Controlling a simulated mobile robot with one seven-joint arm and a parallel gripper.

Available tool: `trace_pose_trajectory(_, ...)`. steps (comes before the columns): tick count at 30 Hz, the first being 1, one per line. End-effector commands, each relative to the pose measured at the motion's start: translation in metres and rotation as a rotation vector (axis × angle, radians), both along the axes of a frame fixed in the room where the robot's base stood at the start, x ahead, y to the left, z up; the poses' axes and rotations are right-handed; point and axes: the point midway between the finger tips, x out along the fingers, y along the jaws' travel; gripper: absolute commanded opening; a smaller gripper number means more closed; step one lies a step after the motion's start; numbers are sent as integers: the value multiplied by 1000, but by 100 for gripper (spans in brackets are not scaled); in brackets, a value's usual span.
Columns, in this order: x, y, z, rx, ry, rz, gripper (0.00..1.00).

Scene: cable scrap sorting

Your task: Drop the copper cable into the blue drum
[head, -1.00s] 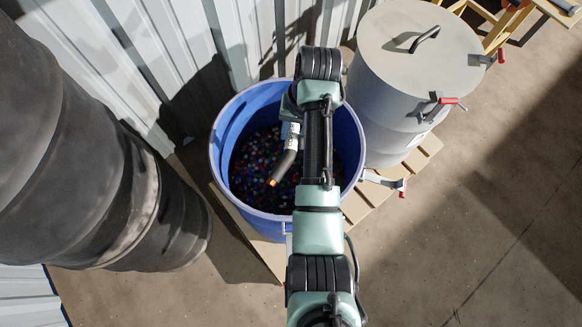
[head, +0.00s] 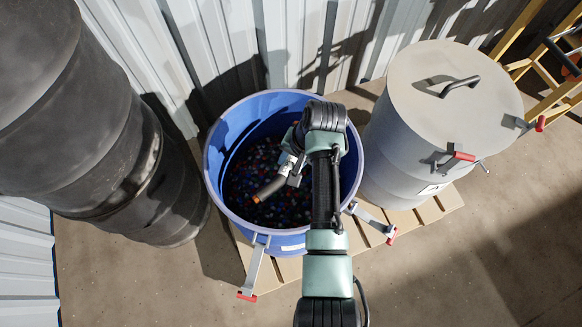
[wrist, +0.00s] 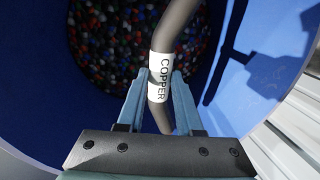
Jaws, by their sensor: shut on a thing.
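The copper cable (head: 268,190) is a thick grey piece with a copper-coloured cut end, seen over the open blue drum (head: 213,180) in the head view. In the wrist view the grey cable (wrist: 177,22) carries a white label reading COPPER. My gripper (wrist: 160,82) has its two blue-grey fingers closed on the cable at the label. In the head view my gripper (head: 291,166) is partly hidden by my arm. The drum's bottom holds many small multicoloured pieces, visible below the cable in both views. The cable's far end is hidden in the head view.
A grey lidded drum (head: 415,130) with red-tipped clamps stands to the right on a wooden pallet (head: 437,207). Large dark ribbed barrels (head: 90,130) stand at left. A corrugated wall (head: 230,50) runs behind. The floor at lower right is clear.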

Motion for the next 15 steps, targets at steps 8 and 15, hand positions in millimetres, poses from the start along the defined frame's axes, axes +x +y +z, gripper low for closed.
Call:
trace_pose_trajectory(8,0,0,-35,0,0,1,0)
trace_pose_trajectory(15,1,0,-34,-1,-3,1,0)
